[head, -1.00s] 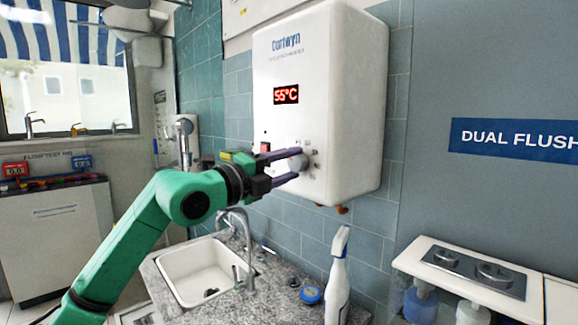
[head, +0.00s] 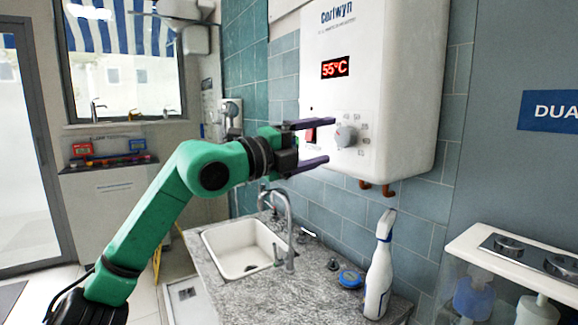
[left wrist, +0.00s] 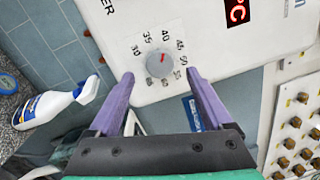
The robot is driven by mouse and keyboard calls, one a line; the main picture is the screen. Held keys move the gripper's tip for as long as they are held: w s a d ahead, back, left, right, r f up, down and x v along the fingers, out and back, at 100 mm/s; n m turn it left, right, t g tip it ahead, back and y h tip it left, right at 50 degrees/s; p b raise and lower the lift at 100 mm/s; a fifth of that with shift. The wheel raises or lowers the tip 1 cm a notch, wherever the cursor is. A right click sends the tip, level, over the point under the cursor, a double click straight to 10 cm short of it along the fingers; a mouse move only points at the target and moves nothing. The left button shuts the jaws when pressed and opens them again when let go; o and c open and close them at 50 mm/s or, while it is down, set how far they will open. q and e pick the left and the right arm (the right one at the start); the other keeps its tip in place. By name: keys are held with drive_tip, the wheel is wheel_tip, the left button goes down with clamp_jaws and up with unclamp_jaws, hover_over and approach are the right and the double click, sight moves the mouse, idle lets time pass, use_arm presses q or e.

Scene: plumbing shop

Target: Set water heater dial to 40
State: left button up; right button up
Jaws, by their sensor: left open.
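The white water heater (head: 385,110) hangs on the tiled wall; its red display (head: 335,67) reads 55°C. The round grey dial (head: 346,136) sits low on its front. In the left wrist view the dial (left wrist: 159,64) is ringed by numbers, and its small red mark appears to point up near 40. My left gripper (head: 329,142) is open and empty. Its purple fingers point at the heater, and the tips appear just short of the dial. In the left wrist view the gripper (left wrist: 161,75) has one finger on each side below the dial. My right gripper is not in view.
A red switch (head: 311,134) is left of the dial. Below are a sink (head: 243,248) with a tall tap (head: 287,215), a white spray bottle (head: 379,270) and a blue round item (head: 350,278) on the granite counter.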

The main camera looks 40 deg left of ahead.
use_arm(q)
drive_tip(key=b+v, duration=0.6)
drive_tip(key=v, duration=0.4)
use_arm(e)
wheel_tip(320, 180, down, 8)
